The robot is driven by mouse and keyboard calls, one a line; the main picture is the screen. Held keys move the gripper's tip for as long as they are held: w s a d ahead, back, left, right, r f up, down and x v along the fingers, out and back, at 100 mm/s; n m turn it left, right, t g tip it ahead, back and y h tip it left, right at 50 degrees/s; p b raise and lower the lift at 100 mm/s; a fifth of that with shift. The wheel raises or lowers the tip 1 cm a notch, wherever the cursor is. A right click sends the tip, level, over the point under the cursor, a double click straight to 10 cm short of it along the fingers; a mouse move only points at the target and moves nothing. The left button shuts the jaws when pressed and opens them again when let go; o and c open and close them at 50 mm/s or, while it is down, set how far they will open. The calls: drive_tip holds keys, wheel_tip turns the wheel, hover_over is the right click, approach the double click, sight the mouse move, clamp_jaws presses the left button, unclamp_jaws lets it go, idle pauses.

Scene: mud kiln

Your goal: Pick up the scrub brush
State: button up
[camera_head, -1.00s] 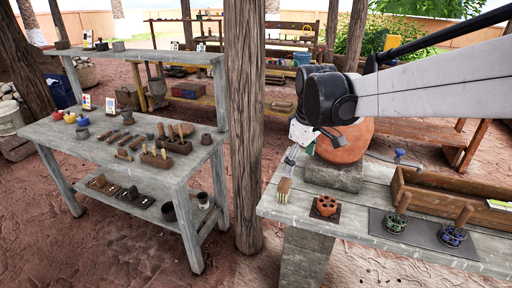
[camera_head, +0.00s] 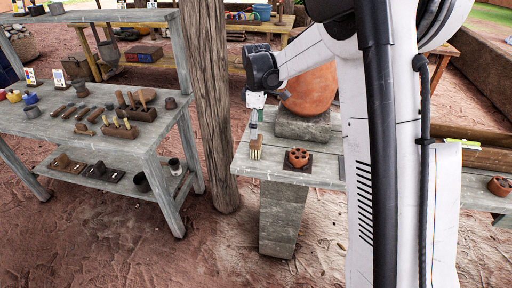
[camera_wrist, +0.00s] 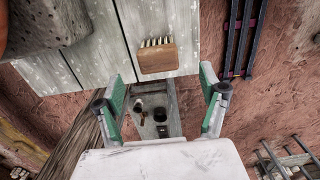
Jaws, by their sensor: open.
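The scrub brush (camera_head: 256,152) has a wooden block and pale bristles and sits near the left edge of the grey plank table (camera_head: 315,177). In the wrist view the brush (camera_wrist: 158,58) lies ahead of the fingertips and between their lines, bristles toward the top of the picture. My gripper (camera_head: 254,122) is just above the brush in the head view. In the wrist view my gripper (camera_wrist: 162,82) has its green-padded fingers spread wide with nothing between them. Whether a fingertip touches the brush cannot be told.
A terracotta holder (camera_head: 298,157) on a dark mat stands right of the brush. A large orange pot (camera_head: 311,91) rests on a stone block (camera_head: 302,126) behind. A wooden post (camera_head: 212,100) and a tool-covered table (camera_head: 60,122) are to the left. My arm hides the table's middle.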

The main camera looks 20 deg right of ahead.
sight(256, 146)
drive_tip(key=f, duration=1)
drive_tip(key=shift+w+f, duration=0.1)
drive_tip(key=shift+w, duration=0.1)
drive_tip(key=shift+c, duration=0.5)
drive_tip(key=c, duration=1.3)
drive_tip(key=shift+c, duration=0.2)
wheel_tip(256, 146, up, 5)
drive_tip(key=shift+f, duration=0.2)
drive_tip(key=s+a+r, duration=0.6)
drive_tip(key=a, duration=0.3)
drive_tip(key=shift+s+a+r, duration=0.25)
drive_tip(key=shift+s+a, duration=0.05)
drive_tip(key=shift+s, duration=0.05)
